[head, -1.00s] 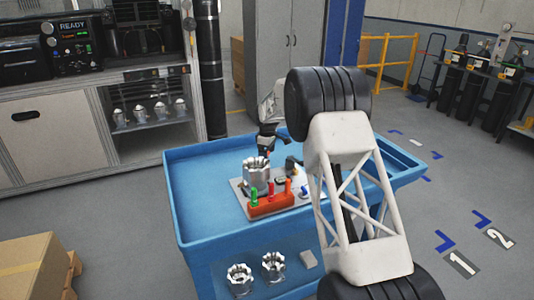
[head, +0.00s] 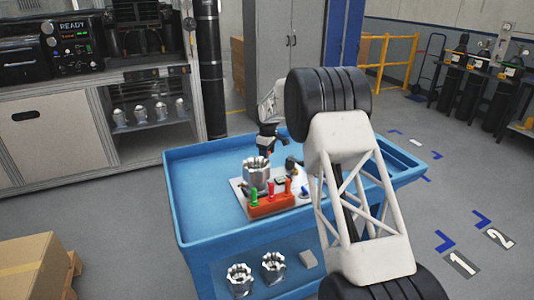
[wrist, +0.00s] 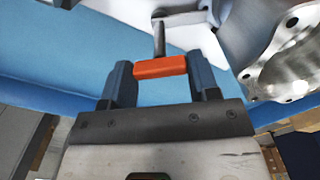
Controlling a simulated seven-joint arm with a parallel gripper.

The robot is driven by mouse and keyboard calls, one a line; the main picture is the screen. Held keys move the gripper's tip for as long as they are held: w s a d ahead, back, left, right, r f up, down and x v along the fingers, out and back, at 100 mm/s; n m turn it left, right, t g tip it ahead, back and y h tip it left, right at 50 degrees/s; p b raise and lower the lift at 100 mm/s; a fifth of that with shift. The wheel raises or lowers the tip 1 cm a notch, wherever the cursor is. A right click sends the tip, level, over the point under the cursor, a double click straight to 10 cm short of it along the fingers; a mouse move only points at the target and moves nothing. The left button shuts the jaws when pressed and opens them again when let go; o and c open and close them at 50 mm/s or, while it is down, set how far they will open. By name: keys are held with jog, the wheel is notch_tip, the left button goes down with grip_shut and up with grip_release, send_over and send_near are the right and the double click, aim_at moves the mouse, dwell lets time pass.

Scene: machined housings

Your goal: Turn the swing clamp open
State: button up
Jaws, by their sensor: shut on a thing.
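The swing clamp shows in the wrist view as an orange grip bar (wrist: 160,68) on a grey metal stem, with a grey arm (wrist: 182,19) behind it. My gripper (wrist: 159,72) has one finger at each end of the orange bar and is shut on it. In the head view my gripper (head: 266,152) is small and dark, just behind the silver housing (head: 256,174). The clamp is too small to make out there. The housing also shows at the right of the wrist view (wrist: 285,62), close to the clamp, with a flange and bolt holes.
The housing stands on a light fixture plate (head: 239,187) on a blue cart (head: 205,190) with a raised rim. A red holder (head: 268,205) with green and red upright handles is in front. Two more housings (head: 240,279) sit lower down. The cart's left side is clear.

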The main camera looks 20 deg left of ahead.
jog(key=m, duration=0.3)
jog(key=shift+m, duration=2.3)
jog(key=o, duration=0.9)
jog(key=shift+r, duration=0.15)
jog(key=shift+r, duration=3.75)
